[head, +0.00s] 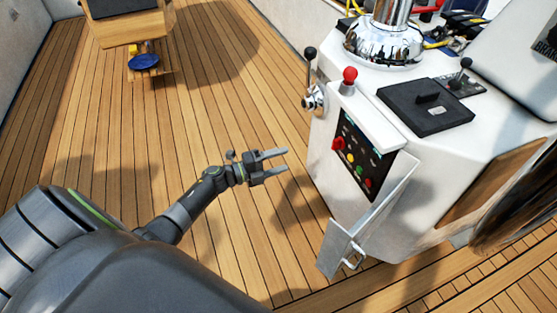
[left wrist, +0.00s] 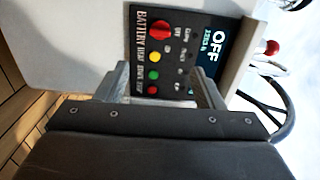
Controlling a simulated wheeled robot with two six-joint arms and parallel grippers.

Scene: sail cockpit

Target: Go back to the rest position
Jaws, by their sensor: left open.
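My left gripper (head: 286,160) is open and empty over the deck, its two fingers pointing right toward the white console (head: 432,153). A gap of deck shows between the fingertips and the console in the head view. In the left wrist view the open fingers (left wrist: 165,72) frame the black battery panel (left wrist: 152,18). The panel (head: 360,158) has a red rotary knob (head: 338,143) and yellow, green and red buttons. A display beside it reads OFF (left wrist: 212,55). My right gripper is not in view.
A metal door (head: 341,246) with a handle stands open below the panel. A wooden box seat (head: 135,24) stands at the back.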

